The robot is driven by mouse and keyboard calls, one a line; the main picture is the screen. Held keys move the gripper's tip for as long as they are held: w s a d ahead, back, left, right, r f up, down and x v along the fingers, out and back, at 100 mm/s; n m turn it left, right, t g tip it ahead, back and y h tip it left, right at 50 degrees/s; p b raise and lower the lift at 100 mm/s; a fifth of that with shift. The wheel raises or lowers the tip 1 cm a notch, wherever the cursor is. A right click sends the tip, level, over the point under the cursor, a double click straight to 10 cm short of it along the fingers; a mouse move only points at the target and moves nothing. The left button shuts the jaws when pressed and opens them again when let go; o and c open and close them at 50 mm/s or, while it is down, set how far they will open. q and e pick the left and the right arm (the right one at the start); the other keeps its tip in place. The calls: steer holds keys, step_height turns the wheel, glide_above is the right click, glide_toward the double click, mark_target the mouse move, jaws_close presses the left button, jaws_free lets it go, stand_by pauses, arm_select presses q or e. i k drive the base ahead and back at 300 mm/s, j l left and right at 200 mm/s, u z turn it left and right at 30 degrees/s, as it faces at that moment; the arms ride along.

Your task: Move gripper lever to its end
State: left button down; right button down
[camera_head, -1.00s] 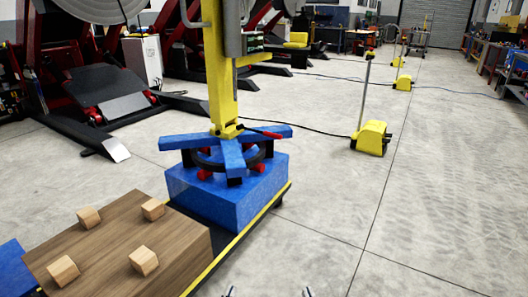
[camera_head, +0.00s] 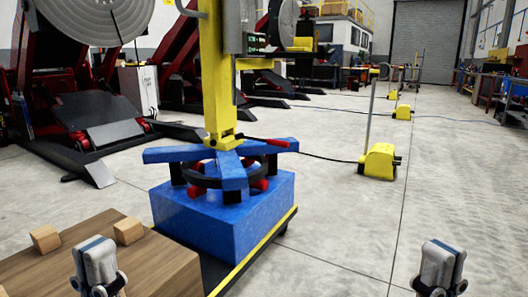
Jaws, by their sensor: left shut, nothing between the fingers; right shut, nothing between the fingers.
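The lever has a red handle (camera_head: 278,142) on a thin dark rod. It sticks out to the right from the foot of the yellow column (camera_head: 216,85), just above a blue arm of the positioner's star-shaped base (camera_head: 232,170). My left gripper (camera_head: 94,246) is at the lower left, in front of the wooden block top, shut and empty. My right gripper (camera_head: 445,248) is at the lower right over bare floor, shut and empty. Both point up and away from me, well apart from the lever, which nothing touches.
The base sits on a blue block (camera_head: 230,222) on a dark platform with a yellow edge (camera_head: 255,249). A wooden box (camera_head: 150,265) with small wooden cubes stands in front left. A yellow pedal unit with a post (camera_head: 380,162) stands right.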

mark_target(263, 141)
steer(key=i+l+u, duration=0.25)
steer(key=i, duration=0.35)
steer(key=i+l+u, duration=0.25)
steer(key=i+l, duration=0.15)
steer(key=i, duration=0.2)
steer(key=i+l+u, duration=0.25)
steer(key=i+l, duration=0.25)
steer(key=i, duration=0.1)
